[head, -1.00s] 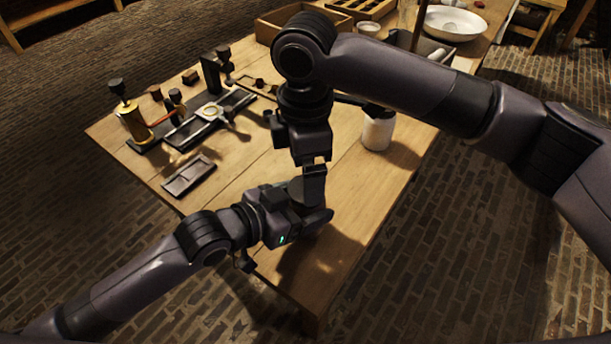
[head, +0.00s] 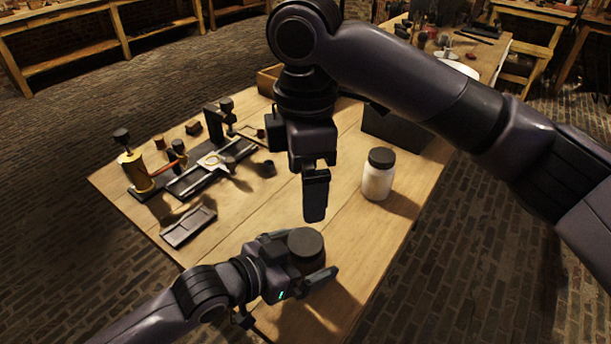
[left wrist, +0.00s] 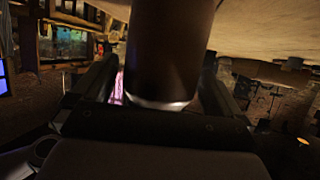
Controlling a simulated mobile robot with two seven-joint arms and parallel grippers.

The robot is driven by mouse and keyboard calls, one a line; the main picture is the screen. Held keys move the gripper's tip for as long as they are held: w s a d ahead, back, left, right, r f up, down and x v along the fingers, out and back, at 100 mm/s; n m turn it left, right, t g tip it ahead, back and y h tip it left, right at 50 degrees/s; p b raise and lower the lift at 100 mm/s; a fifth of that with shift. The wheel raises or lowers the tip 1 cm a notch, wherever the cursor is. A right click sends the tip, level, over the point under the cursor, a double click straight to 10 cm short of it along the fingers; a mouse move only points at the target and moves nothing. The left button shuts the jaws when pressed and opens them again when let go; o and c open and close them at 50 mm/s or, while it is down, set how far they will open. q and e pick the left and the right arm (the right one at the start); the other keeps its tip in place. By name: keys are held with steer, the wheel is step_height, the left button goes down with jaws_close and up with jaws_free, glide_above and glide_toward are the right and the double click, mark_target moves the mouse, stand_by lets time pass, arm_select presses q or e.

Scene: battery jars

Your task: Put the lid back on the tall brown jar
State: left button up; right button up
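The tall brown jar (left wrist: 170,50) stands between the fingers of my left gripper (head: 300,277), which look closed around it; a thin gap shows beside the left finger in the left wrist view. In the head view its body is mostly hidden by that gripper. A dark round lid (head: 306,243) sits on top of the jar and looks level. My right gripper (head: 316,195) hangs pointing down, above and behind the jar, apart from the lid. Only one finger shows clearly, so its opening cannot be told; I see nothing held in it.
A white jar with a black lid (head: 378,178) stands to the right. A dark box (head: 395,128) is behind it. A small dark tray (head: 188,227) and a brass device (head: 138,172) are on the left.

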arm_select(q)
steer(key=v, duration=0.7)
stand_by(0.4)
steer(key=shift+a, duration=0.1)
